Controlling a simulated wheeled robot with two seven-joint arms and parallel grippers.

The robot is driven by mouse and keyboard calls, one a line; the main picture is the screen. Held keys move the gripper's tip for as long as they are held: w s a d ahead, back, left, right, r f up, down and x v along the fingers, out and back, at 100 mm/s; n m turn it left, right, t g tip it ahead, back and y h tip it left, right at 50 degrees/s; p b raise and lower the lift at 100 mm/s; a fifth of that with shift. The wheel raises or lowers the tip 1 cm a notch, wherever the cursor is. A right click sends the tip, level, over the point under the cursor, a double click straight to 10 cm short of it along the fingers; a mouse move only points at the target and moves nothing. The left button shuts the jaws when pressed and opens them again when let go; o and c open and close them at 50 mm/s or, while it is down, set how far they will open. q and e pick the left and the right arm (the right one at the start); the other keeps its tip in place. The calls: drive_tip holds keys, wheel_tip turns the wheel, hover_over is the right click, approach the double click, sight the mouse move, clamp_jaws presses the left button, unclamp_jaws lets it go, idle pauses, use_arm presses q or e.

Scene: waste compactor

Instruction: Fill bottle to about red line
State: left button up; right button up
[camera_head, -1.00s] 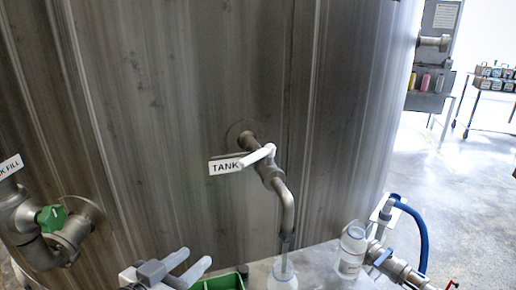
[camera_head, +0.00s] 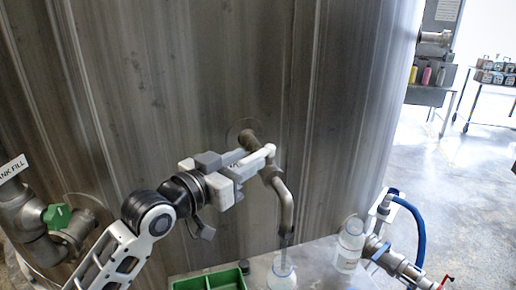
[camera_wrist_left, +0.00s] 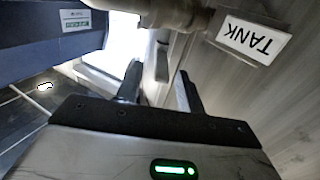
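The tank tap has a white lever handle (camera_head: 258,160) and a bent steel spout (camera_head: 285,205) on the big steel tank. A clear bottle (camera_head: 282,276) stands upright under the spout. Its lower part is cut off, and I cannot make out a red line or liquid level. My left gripper (camera_head: 243,160) is at the lever handle, its fingers pointing right along it. In the left wrist view its two fingers (camera_wrist_left: 160,90) are apart. I cannot tell whether they touch the handle. My right gripper is not in view.
A second clear bottle (camera_head: 349,245) stands to the right, by a valve with a blue hose (camera_head: 420,235). A green tray (camera_head: 212,281) is at the bottom. A green-handled valve (camera_head: 56,217) is at left. The TANK label (camera_wrist_left: 250,38) is close to the left gripper.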

sight(268, 148)
use_arm(q)
drive_tip(key=x, duration=0.3)
drive_tip(key=shift+w+d, duration=0.25)
drive_tip(key=shift+w, duration=0.05)
drive_tip(key=shift+w+d, duration=0.25)
